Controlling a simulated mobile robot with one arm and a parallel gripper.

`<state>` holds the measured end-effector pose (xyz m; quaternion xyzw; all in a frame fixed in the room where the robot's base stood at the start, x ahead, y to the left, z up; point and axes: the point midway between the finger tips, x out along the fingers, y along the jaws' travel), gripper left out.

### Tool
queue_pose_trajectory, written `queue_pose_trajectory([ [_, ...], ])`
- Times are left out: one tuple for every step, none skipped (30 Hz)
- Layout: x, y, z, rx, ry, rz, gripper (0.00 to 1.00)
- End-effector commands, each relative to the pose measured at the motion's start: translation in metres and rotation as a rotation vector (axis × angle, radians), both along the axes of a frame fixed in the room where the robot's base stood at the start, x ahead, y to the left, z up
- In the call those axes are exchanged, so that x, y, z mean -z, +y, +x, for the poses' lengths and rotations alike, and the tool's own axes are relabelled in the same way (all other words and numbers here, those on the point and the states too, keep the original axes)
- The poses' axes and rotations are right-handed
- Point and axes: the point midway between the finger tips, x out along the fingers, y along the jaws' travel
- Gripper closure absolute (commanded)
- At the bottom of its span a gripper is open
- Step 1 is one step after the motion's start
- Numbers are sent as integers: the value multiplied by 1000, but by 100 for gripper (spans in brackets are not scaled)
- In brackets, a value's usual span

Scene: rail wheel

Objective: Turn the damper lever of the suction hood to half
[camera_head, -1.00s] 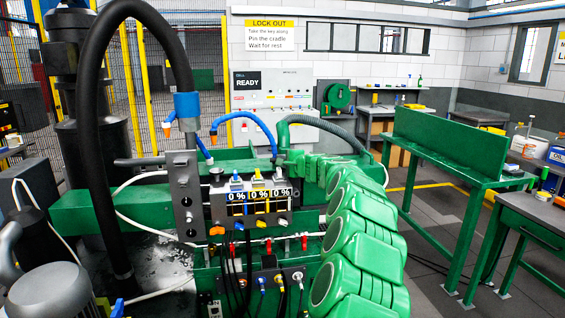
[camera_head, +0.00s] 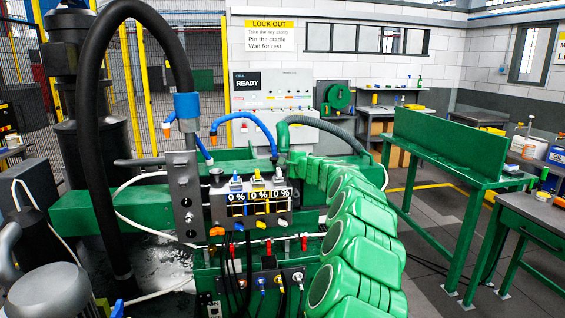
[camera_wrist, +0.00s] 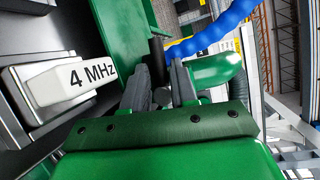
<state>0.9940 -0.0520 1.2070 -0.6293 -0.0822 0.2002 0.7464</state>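A green curved elbow (camera_head: 284,132) with a dark ribbed hose (camera_head: 335,129) stands beyond my arm in the head view and looks like the suction hood; the elbow also shows in the wrist view (camera_wrist: 215,71). I cannot clearly make out a damper lever or its setting. A dark upright piece (camera_wrist: 157,60) shows just beyond the fingertips in the wrist view; I cannot tell whether it is the lever or whether the fingers touch it. My gripper (camera_wrist: 161,75) has its two dark fingers apart with a gap between them. In the head view my green arm hides it.
A blue segmented hose (camera_wrist: 212,30) arches close past the fingers. A white "4 MHz" block (camera_wrist: 75,78) is at left in the wrist view. A panel with several "0 %" displays (camera_head: 258,197) stands left of my arm. A green bench (camera_head: 455,160) is at right.

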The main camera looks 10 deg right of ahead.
Motion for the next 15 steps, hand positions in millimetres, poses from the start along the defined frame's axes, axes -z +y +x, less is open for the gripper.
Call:
queue_pose_trajectory([
  [-1,-1,-2,0,-1,1,73],
  [-1,-2,-3,0,-1,1,73],
  [-1,-3,-5,0,0,2,73],
  [-2,-4,-7,1,0,3,73],
  [-2,-4,-9,1,0,3,73],
  [-3,-5,-12,0,0,3,73],
  [-4,-6,-14,0,-1,4,73],
  [-4,-6,-16,-1,-1,4,73],
  [-4,-7,-19,-2,-1,4,73],
  [-4,-8,-21,-2,0,4,73],
  [-4,-9,-23,-2,0,3,73],
  [-5,-11,-26,-2,-1,2,73],
  [-5,-12,-28,-1,-1,1,73],
  [-5,-14,-30,0,-1,3,73],
  [-6,-15,-33,0,-2,4,73],
])
